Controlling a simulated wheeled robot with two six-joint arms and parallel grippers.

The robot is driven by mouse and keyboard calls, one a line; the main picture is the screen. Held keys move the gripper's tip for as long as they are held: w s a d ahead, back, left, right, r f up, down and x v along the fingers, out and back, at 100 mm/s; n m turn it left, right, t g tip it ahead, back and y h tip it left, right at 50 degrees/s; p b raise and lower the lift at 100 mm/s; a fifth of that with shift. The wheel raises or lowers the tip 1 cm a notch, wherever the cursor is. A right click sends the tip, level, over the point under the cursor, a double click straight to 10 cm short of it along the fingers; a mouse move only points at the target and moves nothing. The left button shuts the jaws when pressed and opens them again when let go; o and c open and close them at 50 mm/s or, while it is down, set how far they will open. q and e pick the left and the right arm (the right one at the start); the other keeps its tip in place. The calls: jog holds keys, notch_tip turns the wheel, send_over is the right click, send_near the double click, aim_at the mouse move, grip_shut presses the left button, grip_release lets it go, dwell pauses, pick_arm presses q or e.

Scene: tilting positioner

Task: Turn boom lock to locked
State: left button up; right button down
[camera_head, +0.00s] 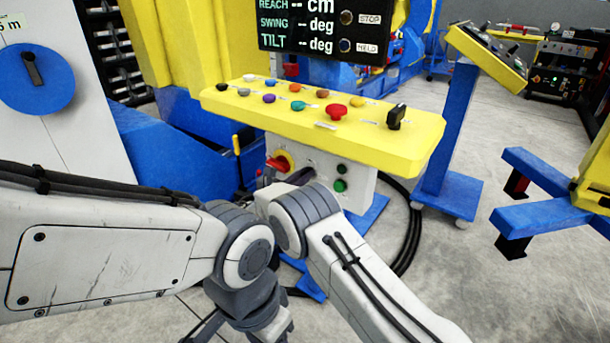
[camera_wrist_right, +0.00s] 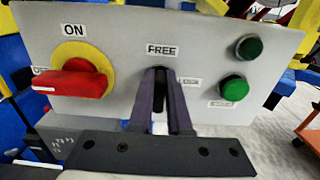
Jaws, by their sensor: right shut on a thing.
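The boom lock is a dark lever (camera_wrist_right: 172,105) on the grey front panel (camera_head: 325,168). In the right wrist view it stands upright under the FREE label (camera_wrist_right: 161,49), and a smaller label (camera_wrist_right: 190,81) to its right is too blurred to read. My right gripper (camera_wrist_right: 161,88) is shut on the lever, one finger on each side, hiding much of it. In the head view this gripper (camera_head: 302,177) is at the panel below the yellow console, partly hidden by my wrist. My left arm comes in from the left, but its gripper fingers do not show.
A red switch (camera_wrist_right: 75,82) on a yellow plate marked ON is close to the left of the lever. Two green buttons (camera_wrist_right: 233,88) are to the right. The yellow console (camera_head: 390,145) with coloured buttons overhangs the panel. Black cables (camera_head: 410,225) hang at the right.

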jog(key=shift+f+m+b, duration=0.15)
jog(key=shift+m+b, duration=0.65)
jog(key=shift+b, duration=0.15)
jog(key=shift+s+d+f+m+b, duration=0.1)
jog(key=shift+d+f+m+b, duration=0.05)
jog(key=shift+m+b, duration=3.15)
jog(key=shift+s+d+f+m+b, duration=0.1)
jog(key=shift+d+f+m+b, duration=0.1)
jog(key=shift+m+b, duration=3.1)
jog(key=shift+s+d+f+m+b, duration=0.15)
jog(key=shift+m+b, duration=1.55)
jog(key=shift+b, duration=3.15)
jog(key=c, duration=0.9)
grip_release()
jog(key=shift+o, duration=0.2)
jog(key=shift+r, duration=0.1)
